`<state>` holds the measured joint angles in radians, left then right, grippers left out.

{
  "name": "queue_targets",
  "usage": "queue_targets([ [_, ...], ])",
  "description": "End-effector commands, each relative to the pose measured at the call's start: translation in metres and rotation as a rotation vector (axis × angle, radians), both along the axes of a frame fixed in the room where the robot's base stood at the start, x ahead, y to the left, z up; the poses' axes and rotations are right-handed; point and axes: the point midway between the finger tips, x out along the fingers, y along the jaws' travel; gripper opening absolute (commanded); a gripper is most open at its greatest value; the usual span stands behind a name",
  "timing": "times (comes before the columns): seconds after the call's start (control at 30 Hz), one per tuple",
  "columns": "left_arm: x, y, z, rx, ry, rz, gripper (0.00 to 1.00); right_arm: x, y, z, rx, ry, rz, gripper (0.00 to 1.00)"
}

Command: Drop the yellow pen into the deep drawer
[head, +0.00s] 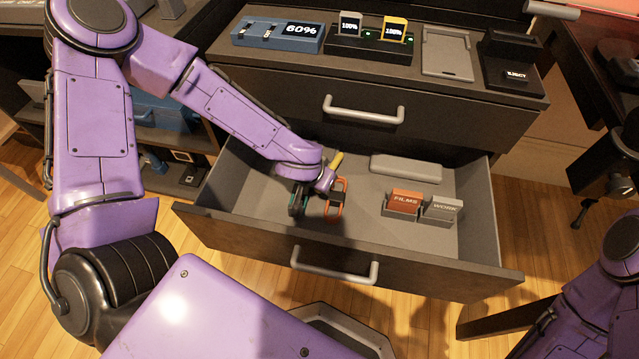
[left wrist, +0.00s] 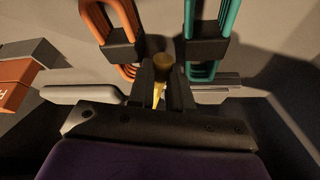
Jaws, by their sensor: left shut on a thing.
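My left gripper (head: 327,180) reaches down into the open deep drawer (head: 430,277) and is shut on the yellow pen (head: 337,159). The pen's yellow end sticks up beside the gripper in the head view. In the left wrist view the fingers (left wrist: 162,88) close around the pen (left wrist: 160,92), and its brownish end (left wrist: 163,65) shows past them. The pen is within the drawer's walls; whether it touches the drawer floor cannot be told. My right gripper is out of view.
The drawer holds an orange cable bundle (head: 343,205) and a teal one (head: 293,205) close to my gripper, a grey case (head: 405,168), and orange (head: 405,201) and grey (head: 441,208) boxes. A shut drawer (head: 300,108) sits above, with chargers on top.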

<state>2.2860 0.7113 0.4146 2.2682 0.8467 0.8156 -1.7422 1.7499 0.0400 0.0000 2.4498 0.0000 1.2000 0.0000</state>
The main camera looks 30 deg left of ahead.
Motion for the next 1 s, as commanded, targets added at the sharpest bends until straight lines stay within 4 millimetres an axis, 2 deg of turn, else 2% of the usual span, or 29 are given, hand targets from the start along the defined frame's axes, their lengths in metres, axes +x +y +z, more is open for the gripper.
queue_targets([
  [0.53,-0.001,0.0,-0.013,0.0,0.004,0.001,0.0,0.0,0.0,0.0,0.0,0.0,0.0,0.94],
  [0.57,-0.001,0.0,-0.013,0.0,0.004,0.001,0.29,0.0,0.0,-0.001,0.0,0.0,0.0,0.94],
  [0.87,-0.002,-0.001,-0.01,-0.001,0.005,-0.004,0.3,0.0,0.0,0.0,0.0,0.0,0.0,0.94],
  [0.93,-0.001,-0.001,0.001,-0.004,0.002,-0.002,0.3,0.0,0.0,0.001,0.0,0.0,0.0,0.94],
  [1.0,-0.007,-0.001,0.022,0.0,0.001,-0.004,0.3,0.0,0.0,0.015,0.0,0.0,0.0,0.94],
])
